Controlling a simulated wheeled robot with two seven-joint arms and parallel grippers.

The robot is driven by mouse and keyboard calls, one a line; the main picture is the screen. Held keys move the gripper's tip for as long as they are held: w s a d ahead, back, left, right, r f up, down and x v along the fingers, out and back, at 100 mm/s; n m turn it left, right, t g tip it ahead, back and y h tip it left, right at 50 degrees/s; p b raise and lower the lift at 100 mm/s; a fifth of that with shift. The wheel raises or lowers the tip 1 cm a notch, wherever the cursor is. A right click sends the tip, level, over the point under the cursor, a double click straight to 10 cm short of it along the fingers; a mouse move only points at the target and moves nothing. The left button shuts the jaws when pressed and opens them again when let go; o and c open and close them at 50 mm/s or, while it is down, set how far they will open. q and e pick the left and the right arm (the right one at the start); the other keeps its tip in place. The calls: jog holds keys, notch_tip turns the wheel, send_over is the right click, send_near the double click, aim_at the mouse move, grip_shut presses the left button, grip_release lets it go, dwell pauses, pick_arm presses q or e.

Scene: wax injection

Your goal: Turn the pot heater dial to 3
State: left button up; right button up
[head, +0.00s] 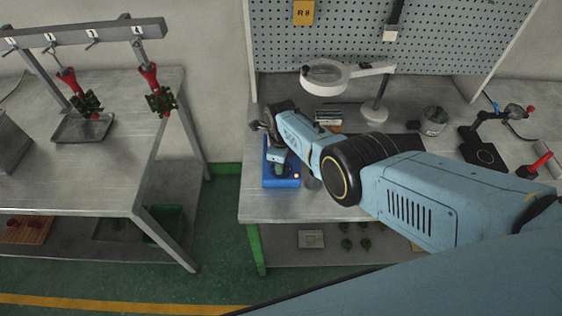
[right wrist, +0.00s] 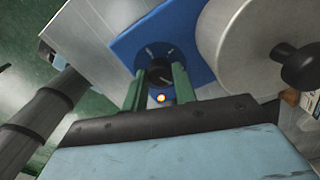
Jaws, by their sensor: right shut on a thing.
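The pot heater (head: 283,182) is a blue box near the left end of the right-hand bench, partly hidden by my right arm. In the right wrist view its blue front (right wrist: 200,58) carries a round black dial (right wrist: 160,72) with small pale marks, too small to read. A small orange light (right wrist: 160,98) glows just beside the dial. My right gripper (right wrist: 158,82) has its two green fingers on either side of the dial, shut on it. A grey pot (right wrist: 235,45) with a black knob (right wrist: 301,66) sits at the heater. My left gripper is out of view.
A magnifier lamp (head: 328,78), a wire-mesh cup (head: 432,121) and a dark stand (head: 490,140) stand farther back and right on the bench. A gap of green floor (head: 215,215) separates it from the left table (head: 100,175) with red-handled hanging pieces (head: 158,92).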

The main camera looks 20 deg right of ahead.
jog(key=m, duration=0.5)
jog(key=shift+d, duration=0.1)
jog(key=shift+m, duration=0.3)
dwell(0.4)
jog(key=o, duration=1)
jog(key=shift+c, duration=0.2)
jog(key=shift+r, duration=0.1)
notch_tip(320, 180, up, 6)
jog(key=p, duration=0.4)
notch_tip(320, 180, up, 7)
jog(key=p, duration=0.1)
jog(key=shift+r, duration=0.15)
